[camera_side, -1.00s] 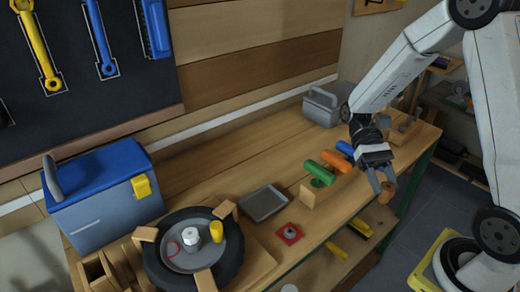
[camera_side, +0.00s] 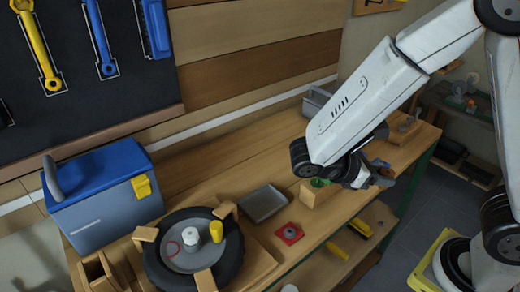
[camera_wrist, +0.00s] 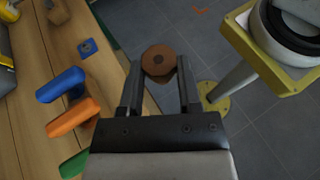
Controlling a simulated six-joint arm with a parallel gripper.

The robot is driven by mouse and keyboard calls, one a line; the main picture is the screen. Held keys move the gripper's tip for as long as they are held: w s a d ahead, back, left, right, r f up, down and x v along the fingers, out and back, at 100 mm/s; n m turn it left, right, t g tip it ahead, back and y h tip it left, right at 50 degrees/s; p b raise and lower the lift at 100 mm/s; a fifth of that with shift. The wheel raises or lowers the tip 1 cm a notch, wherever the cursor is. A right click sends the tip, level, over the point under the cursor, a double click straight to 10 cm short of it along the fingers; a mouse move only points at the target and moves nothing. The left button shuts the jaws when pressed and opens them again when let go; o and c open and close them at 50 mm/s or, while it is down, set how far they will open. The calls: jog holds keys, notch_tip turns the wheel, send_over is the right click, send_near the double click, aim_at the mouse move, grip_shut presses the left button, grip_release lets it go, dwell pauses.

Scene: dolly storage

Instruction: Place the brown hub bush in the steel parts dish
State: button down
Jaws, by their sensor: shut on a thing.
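In the side view my gripper (camera_side: 382,173) is in the air past the bench's front edge, and my arm hides the bush. The steel parts dish (camera_side: 264,204), a shallow grey rectangular tray, lies on the bench to the left of my gripper. Its floor looks empty.
A wooden block (camera_side: 315,194) stands between the dish and my gripper. A red plate (camera_side: 289,233) lies in front of the dish. A wheel (camera_side: 240,256) with a yellow bush (camera_side: 216,231) is further left.

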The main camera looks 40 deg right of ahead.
jog(key=w+a+r+n+t+y, duration=0.1)
jog(key=w+a+r+n+t, duration=0.15)
jog(key=a+n+t, duration=0.45)
jog(key=w+a+r+n+t+y, duration=0.15)
jog(key=w+a+n+t, duration=0.25)
jog(key=n+t, duration=0.45)
jog(key=shift+m, duration=0.35)
jog(key=shift+s+f, duration=0.2)
jog(key=shift+f, duration=1.8)
send_over(264, 210)
jog(key=f, duration=0.8)
jog(key=shift+s+f, duration=0.3)
jog(key=shift+s, duration=0.05)
jog(key=shift+w+f, duration=0.35)
